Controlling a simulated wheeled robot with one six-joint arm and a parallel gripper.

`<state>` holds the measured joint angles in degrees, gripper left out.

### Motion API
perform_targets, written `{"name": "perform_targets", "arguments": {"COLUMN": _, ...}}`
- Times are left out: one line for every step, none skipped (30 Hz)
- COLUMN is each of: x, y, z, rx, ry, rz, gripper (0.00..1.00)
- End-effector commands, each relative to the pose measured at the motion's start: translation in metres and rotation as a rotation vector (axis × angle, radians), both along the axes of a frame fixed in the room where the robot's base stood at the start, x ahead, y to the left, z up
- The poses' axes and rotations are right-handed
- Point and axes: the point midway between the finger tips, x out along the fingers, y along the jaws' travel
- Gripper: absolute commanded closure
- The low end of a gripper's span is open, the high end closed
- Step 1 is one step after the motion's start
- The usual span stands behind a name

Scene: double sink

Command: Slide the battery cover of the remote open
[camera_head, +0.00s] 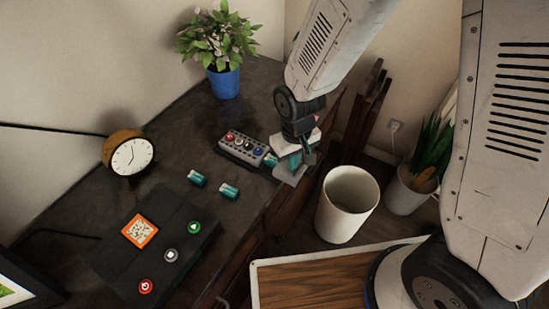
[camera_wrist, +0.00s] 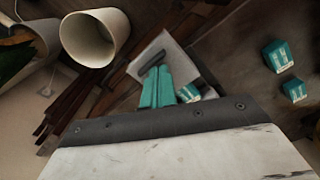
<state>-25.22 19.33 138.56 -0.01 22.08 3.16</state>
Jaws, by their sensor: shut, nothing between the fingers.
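The remote (camera_head: 243,147) is a grey block with coloured round buttons, lying near the counter's right edge in the head view. A light grey plate (camera_head: 291,176), apparently its battery cover, sticks out beyond that edge; it also shows in the wrist view (camera_wrist: 178,50). My gripper (camera_head: 296,164) is shut with nothing held, its fingers over the plate; whether they touch it I cannot tell. In the wrist view the teal fingers (camera_wrist: 155,86) are together. A teal and white piece (camera_wrist: 188,93), perhaps a battery, shows beside them. My gripper hides part of the remote's right end.
Two teal batteries (camera_head: 197,179) (camera_head: 229,191) lie on the counter left of the remote. A black box with buttons (camera_head: 155,245), a clock (camera_head: 131,157) and a blue-potted plant (camera_head: 224,82) stand there too. A white bin (camera_head: 346,206) is below the edge.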

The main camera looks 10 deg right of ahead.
Motion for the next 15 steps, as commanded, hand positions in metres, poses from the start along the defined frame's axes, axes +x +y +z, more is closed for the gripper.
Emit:
{"name": "perform_targets", "arguments": {"x": -0.0018, "y": -0.0015, "z": -0.0008, "rx": -0.001, "ry": 0.003, "rz": 0.000, "gripper": 1.00}}
{"name": "perform_targets", "arguments": {"x": -0.0021, "y": -0.0019, "z": -0.0008, "rx": -0.001, "ry": 0.003, "rz": 0.000, "gripper": 1.00}}
{"name": "perform_targets", "arguments": {"x": -0.0025, "y": -0.0025, "z": -0.0008, "rx": -0.001, "ry": 0.003, "rz": 0.000, "gripper": 1.00}}
{"name": "perform_targets", "arguments": {"x": -0.0029, "y": -0.0030, "z": -0.0007, "rx": -0.001, "ry": 0.003, "rz": -0.001, "gripper": 1.00}}
{"name": "perform_targets", "arguments": {"x": -0.0032, "y": -0.0035, "z": -0.0008, "rx": -0.001, "ry": 0.003, "rz": -0.001, "gripper": 1.00}}
{"name": "perform_targets", "arguments": {"x": -0.0037, "y": -0.0041, "z": -0.0008, "rx": -0.001, "ry": 0.003, "rz": -0.001, "gripper": 1.00}}
{"name": "perform_targets", "arguments": {"x": -0.0042, "y": -0.0046, "z": -0.0008, "rx": -0.001, "ry": 0.003, "rz": -0.001, "gripper": 1.00}}
{"name": "perform_targets", "arguments": {"x": -0.0045, "y": -0.0051, "z": -0.0008, "rx": -0.001, "ry": 0.003, "rz": -0.001, "gripper": 1.00}}
{"name": "perform_targets", "arguments": {"x": -0.0051, "y": -0.0058, "z": -0.0008, "rx": -0.001, "ry": 0.003, "rz": -0.001, "gripper": 1.00}}
{"name": "perform_targets", "arguments": {"x": -0.0054, "y": -0.0063, "z": -0.0009, "rx": -0.001, "ry": 0.003, "rz": -0.001, "gripper": 1.00}}
{"name": "perform_targets", "arguments": {"x": -0.0059, "y": -0.0068, "z": -0.0009, "rx": -0.001, "ry": 0.003, "rz": -0.001, "gripper": 1.00}}
{"name": "perform_targets", "arguments": {"x": -0.0064, "y": -0.0074, "z": -0.0009, "rx": -0.001, "ry": 0.003, "rz": -0.001, "gripper": 1.00}}
{"name": "perform_targets", "arguments": {"x": -0.0067, "y": -0.0079, "z": -0.0009, "rx": -0.001, "ry": 0.003, "rz": -0.001, "gripper": 1.00}}
{"name": "perform_targets", "arguments": {"x": -0.0071, "y": -0.0084, "z": -0.0009, "rx": -0.001, "ry": 0.003, "rz": -0.001, "gripper": 1.00}}
{"name": "perform_targets", "arguments": {"x": -0.0076, "y": -0.0089, "z": -0.0010, "rx": -0.001, "ry": 0.003, "rz": -0.001, "gripper": 1.00}}
